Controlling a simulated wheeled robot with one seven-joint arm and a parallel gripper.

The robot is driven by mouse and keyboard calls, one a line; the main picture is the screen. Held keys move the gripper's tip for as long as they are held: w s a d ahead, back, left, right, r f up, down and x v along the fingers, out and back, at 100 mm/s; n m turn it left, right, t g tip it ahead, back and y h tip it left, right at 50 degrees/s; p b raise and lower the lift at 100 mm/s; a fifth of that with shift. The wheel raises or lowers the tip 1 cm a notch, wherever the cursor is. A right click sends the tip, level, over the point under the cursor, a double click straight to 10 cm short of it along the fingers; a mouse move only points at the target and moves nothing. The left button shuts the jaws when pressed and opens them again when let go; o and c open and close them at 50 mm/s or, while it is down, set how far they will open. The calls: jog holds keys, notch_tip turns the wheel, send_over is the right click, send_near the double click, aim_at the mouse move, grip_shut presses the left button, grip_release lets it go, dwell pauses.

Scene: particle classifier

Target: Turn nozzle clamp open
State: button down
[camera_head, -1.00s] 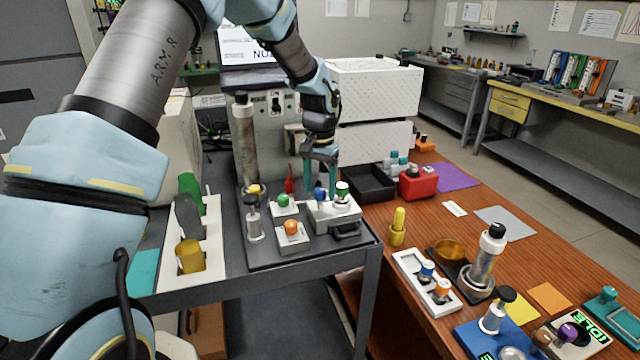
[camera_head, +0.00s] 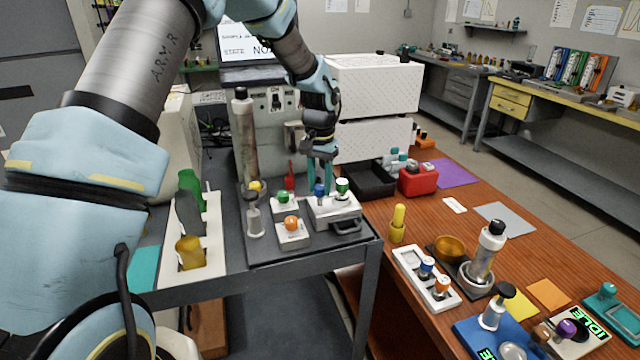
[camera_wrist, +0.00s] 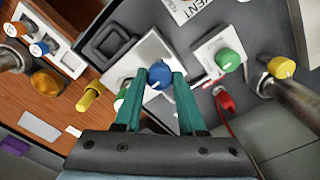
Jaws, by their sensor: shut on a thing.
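A blue round knob (camera_wrist: 160,76) with a small white mark sits on a light grey block (camera_wrist: 150,50) on the dark cart-top plate. In the head view the blue knob (camera_head: 320,190) stands beside a green-and-white knob (camera_head: 342,187) on the same block. My gripper (camera_wrist: 157,78) has its two teal fingers on either side of the blue knob, shut on it. In the head view my gripper (camera_head: 320,188) points down at the block. No label names the clamp, so I cannot tell for certain that this knob is it.
A green knob (camera_head: 284,197), an orange knob (camera_head: 291,223) and a yellow knob (camera_wrist: 281,67) stand nearby. A red part (camera_wrist: 225,101) lies close to my fingers. A tall cylinder (camera_head: 245,140) rises at the left. A black tray (camera_head: 370,184) sits to the right.

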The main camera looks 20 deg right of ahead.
jog(key=shift+n, duration=0.3)
jog(key=n+b, duration=0.2)
jog(key=n, duration=0.1)
jog(key=shift+d+n, duration=0.1)
jog(key=shift+n, duration=0.2)
jog(key=n+b, duration=0.1)
jog(key=n, duration=0.3)
jog(key=shift+n, duration=0.3)
jog(key=n, duration=0.4)
jog(key=shift+r+n, duration=0.1)
jog(key=shift+n, duration=0.2)
jog(key=shift+n+p, duration=0.55)
jog(key=shift+n, duration=1.65)
jog(key=shift+c, duration=2.4)
grip_release()
